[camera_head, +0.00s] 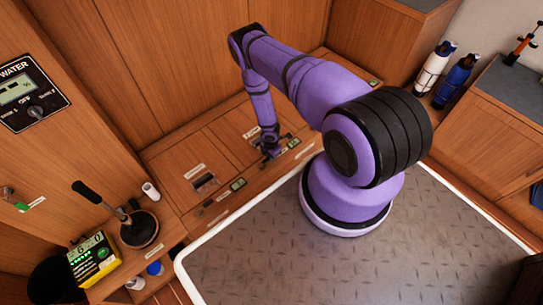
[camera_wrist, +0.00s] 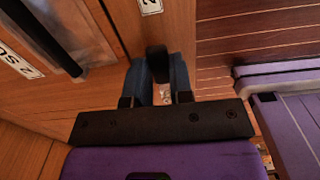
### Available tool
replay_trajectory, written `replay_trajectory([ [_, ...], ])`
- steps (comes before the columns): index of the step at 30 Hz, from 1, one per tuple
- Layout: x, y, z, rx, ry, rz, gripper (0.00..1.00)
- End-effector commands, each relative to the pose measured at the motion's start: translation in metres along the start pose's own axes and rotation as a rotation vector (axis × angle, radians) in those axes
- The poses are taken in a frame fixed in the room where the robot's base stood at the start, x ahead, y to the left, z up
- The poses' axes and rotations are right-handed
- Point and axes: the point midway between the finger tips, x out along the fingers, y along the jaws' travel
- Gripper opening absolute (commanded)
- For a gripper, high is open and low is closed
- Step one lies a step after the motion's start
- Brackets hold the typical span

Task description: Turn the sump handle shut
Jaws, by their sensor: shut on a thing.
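My gripper (camera_head: 270,152) is low over the wooden locker tops, at the end of my purple arm. In the wrist view its two dark fingers (camera_wrist: 160,75) are closed on either side of a black handle (camera_wrist: 157,55) that stands out from the wood. A pale label, partly reading "SU" (camera_wrist: 15,62), lies at the left of the wrist view. Next to it is a grey recess with a black bar (camera_wrist: 58,48). I cannot tell from the head view how far the handle is turned; my gripper covers it.
Another recessed fitting (camera_head: 205,182) and a green-marked tag (camera_head: 238,184) are on the locker to the left. A hand pump with a black lever (camera_head: 100,202), a yellow box (camera_head: 94,259) and a water panel (camera_head: 30,92) are farther left. Two bottles (camera_head: 434,66) stand upper right.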

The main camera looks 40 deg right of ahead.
Motion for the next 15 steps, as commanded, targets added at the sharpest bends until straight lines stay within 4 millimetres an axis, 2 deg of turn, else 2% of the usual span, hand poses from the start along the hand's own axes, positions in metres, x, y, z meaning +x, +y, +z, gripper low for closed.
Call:
replay_trajectory([
  [15, -0.0002, 0.0020, 0.0000, -0.038, 0.000, 0.001, 0.00],
])
